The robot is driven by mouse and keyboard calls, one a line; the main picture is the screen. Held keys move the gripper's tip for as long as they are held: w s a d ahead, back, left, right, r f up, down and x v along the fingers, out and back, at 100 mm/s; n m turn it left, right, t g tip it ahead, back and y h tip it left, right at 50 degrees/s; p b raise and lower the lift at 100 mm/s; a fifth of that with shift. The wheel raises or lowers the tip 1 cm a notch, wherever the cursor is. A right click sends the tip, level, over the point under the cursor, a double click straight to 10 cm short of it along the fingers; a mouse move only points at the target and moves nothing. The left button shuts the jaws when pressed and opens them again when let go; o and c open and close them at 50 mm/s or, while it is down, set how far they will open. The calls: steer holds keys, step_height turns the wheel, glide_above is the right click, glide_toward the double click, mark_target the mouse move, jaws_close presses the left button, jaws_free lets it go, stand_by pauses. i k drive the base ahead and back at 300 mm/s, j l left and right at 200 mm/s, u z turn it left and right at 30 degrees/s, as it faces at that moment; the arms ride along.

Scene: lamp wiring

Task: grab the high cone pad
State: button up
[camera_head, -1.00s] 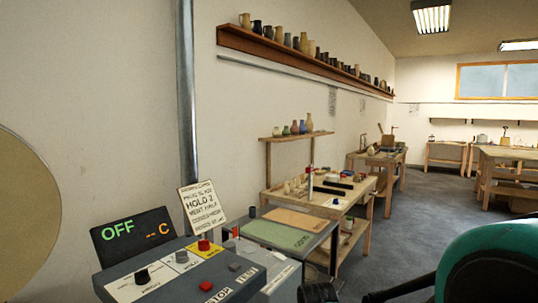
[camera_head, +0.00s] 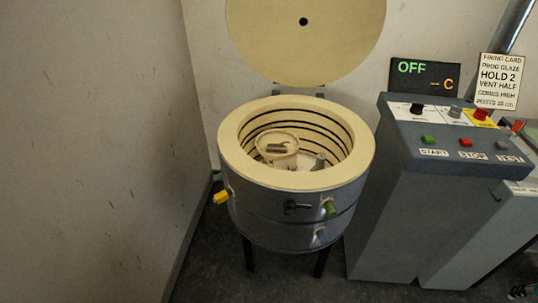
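I cannot make out a cone pad for certain. The round kiln (camera_head: 232,165) stands open, and its lid (camera_head: 340,45) is raised against the wall. Inside it, a pale round piece (camera_head: 266,140) bears a small grey bar-like item (camera_head: 280,148). A small grey upright piece (camera_head: 320,160) is beside it, near the inner wall. These are too small to name surely. A firing card (camera_head: 500,82) reads PROG GLAZE, HOLD 2, VENT HALF, CONES HIGH and POSTS 10 cm. My gripper is not in view.
The grey control box (camera_head: 390,215) stands right of the kiln, with START, STOP and other buttons. Its display (camera_head: 425,75) reads OFF. Yellow, green and blue plugs stick out of the kiln's side. A bare wall (camera_head: 90,150) closes off the left.

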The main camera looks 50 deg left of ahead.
mark_target(280, 147)
steer(key=k+u, duration=0.1)
steer(key=u, duration=1.9)
steer(key=i+j+z, duration=0.1)
steer(key=j, duration=0.35)
steer(key=i+j+z, duration=0.15)
steer(key=j, duration=0.35)
steer(key=i+j+z, duration=0.1)
steer(key=j, duration=0.4)
